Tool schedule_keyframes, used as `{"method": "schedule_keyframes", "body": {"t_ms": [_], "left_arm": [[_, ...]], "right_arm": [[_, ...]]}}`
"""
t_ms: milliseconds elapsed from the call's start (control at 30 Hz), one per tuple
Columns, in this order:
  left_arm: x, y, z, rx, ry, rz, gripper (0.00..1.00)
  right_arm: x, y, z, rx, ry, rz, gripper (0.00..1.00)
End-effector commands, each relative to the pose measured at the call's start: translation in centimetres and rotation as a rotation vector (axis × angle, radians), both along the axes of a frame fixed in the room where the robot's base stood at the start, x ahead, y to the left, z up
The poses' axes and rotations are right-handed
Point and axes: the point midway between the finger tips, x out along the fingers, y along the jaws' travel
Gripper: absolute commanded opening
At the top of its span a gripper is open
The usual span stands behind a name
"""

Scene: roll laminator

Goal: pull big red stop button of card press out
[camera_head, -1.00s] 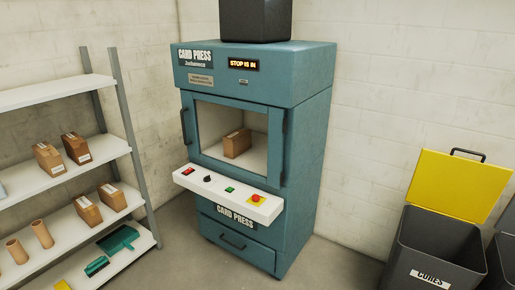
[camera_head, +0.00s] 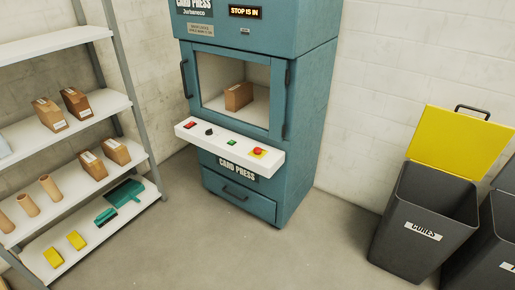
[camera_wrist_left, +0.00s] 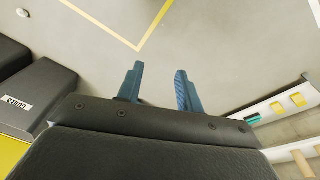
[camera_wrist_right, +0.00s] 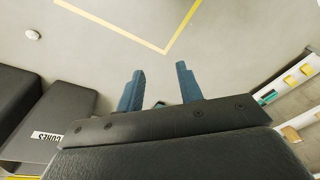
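The card press (camera_head: 300,110) is a tall teal cabinet in the head view, with a display reading "STOP IS IN" (camera_head: 245,12). My right gripper (camera_wrist_right: 161,78) is likewise open and empty in the right wrist view. Neither gripper shows in the head view, and both wrist views look at floor, away from the button.
A shelf rack (camera_head: 122,80) with boxes, tubes and a teal dustpan stands at the left. A dark bin labelled "CORES" (camera_head: 405,205) with a raised yellow lid (camera_head: 455,145) stands at the right. The floor (camera_head: 260,255) before the press is clear.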

Motion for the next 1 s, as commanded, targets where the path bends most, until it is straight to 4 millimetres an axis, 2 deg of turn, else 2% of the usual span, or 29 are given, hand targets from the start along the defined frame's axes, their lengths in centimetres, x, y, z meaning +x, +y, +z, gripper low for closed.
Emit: {"method": "schedule_keyframes", "body": {"t_ms": [333, 433, 533, 667, 900, 1000], "left_arm": [[0.0, 0.0, 0.0, 0.000, -0.001, 0.000, 0.36], [0.4, 0.1, 0.3, 0.002, -0.006, 0.000, 0.56], [1.8, 0.1, 1.3, 0.002, -0.032, 0.000, 0.57], [5.6, 0.2, 4.0, 0.005, -0.102, -0.003, 0.57], [13.8, 0.6, 11.0, 0.023, -0.267, -0.020, 0.57], [17.0, 0.6, 13.7, 0.033, -0.325, -0.031, 0.57]], "right_arm": [[0.7, 0.0, 0.3, 0.000, -0.012, 0.000, 0.36], [0.6, -0.2, 0.3, -0.003, -0.010, 0.001, 0.36], [0.8, -0.1, 0.8, -0.003, -0.014, 0.000, 0.36], [1.5, -0.1, 1.9, -0.003, -0.026, 0.001, 0.36], [3.0, -0.2, 4.3, -0.005, -0.054, 0.004, 0.36], [3.6, -0.2, 4.7, -0.009, -0.054, 0.005, 0.36]]}}
